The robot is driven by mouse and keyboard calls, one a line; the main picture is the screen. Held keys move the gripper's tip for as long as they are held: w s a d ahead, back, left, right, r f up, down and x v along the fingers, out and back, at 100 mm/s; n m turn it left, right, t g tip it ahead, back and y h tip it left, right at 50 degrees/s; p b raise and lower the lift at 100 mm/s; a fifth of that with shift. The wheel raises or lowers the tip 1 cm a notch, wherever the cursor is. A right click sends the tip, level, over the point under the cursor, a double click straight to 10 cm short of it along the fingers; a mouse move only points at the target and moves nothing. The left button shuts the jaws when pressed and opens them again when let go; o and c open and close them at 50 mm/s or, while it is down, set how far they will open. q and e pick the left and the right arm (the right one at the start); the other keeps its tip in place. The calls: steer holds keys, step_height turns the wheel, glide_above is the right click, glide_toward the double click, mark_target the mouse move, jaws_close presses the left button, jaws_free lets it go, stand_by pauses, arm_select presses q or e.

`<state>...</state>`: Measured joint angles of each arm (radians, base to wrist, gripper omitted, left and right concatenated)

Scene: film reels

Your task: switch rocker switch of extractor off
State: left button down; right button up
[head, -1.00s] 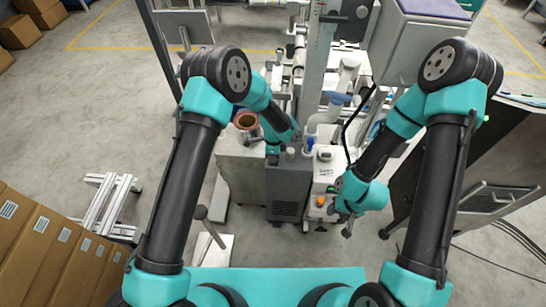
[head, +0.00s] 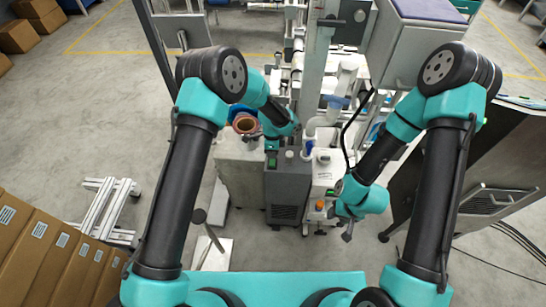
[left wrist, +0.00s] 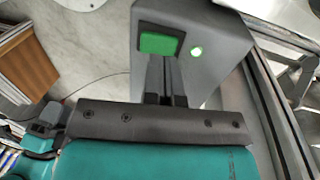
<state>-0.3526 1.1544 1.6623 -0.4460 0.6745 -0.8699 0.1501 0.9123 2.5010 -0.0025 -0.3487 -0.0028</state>
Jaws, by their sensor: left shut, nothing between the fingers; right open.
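The extractor (head: 286,190) is a dark grey box with a vent grille on its front, in the middle of the head view. In the left wrist view its grey housing (left wrist: 215,35) fills the top centre. The green rocker switch (left wrist: 158,44) sits in a dark frame, and a green lamp (left wrist: 196,51) beside it is lit. My left gripper (head: 271,158) is shut and empty at the extractor's top. In the left wrist view its fingertips (left wrist: 166,62) are at the switch's near edge; I cannot tell whether they touch it. My right gripper (head: 348,230) is open, right of the white unit.
A white unit (head: 325,175) with an orange knob (head: 320,205) stands right of the extractor. A copper-coloured reel or pot (head: 244,123) is on the grey cabinet (head: 240,170) to the left. A metal post (head: 315,70) rises behind. Cardboard boxes (head: 50,250) are at the lower left.

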mark_target(272, 164)
arm_select(q)
step_height(272, 164, up, 11)
steer(key=w, duration=0.2)
steer(key=shift+s+d+r, duration=0.1)
steer(key=shift+s+r, duration=0.1)
steer(key=shift+s, duration=0.5)
steer(key=f, duration=0.4)
steer(key=s+f, duration=0.1)
steer(key=f, duration=0.4)
steer(key=s+f, duration=0.1)
steer(key=f, duration=0.3)
steer(key=shift+s+a+f, duration=0.2)
steer(key=shift+f, duration=0.2)
